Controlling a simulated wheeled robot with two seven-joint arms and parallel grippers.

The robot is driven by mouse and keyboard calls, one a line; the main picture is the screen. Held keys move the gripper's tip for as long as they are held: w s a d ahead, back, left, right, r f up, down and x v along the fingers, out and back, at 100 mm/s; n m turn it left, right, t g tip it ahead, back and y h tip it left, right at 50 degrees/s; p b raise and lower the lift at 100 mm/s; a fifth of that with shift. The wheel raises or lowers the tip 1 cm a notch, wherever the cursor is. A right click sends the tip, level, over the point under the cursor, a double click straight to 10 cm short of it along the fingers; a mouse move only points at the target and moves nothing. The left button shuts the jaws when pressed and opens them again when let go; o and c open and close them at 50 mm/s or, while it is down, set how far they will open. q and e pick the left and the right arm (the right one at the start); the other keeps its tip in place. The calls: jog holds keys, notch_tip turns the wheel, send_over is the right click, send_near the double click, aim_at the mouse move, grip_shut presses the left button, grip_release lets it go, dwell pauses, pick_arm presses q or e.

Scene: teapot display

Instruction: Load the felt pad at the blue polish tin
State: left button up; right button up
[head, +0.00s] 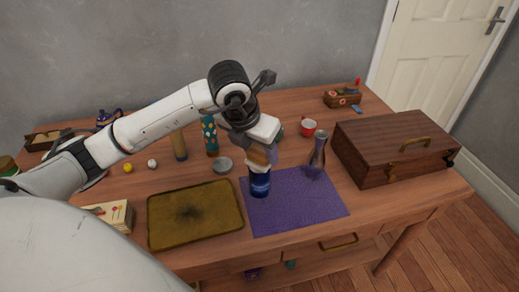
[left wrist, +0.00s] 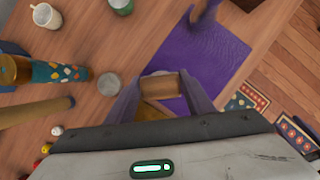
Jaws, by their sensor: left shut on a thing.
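My left gripper (head: 264,152) comes down over the table and is shut on a tan wooden piece with a white lower face, which looks like the felt pad (head: 258,168). In the left wrist view the pad's brown body (left wrist: 159,86) sits between the two greyish-purple fingers of the left gripper (left wrist: 160,92). The blue polish tin (head: 260,186) stands upright directly below the pad, at the left edge of the purple mat (head: 300,208). I cannot tell whether pad and tin touch. The tin is hidden in the left wrist view. My right gripper is not in view.
A grey round lid (head: 222,166) lies to the left. A mustard tray (head: 195,215) is at front left, a wooden case (head: 395,150) at right. The front of the mat is clear.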

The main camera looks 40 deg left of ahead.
aim_at(259, 149)
pick_arm(q)
jog(key=shift+f+b, duration=0.4)
dwell(0.7)
jog(key=shift+s+f, duration=0.1)
jog(key=shift+f, duration=0.1)
dwell(1.3)
jog(key=shift+r+p, duration=2.05)
jog(key=shift+r, duration=1.65)
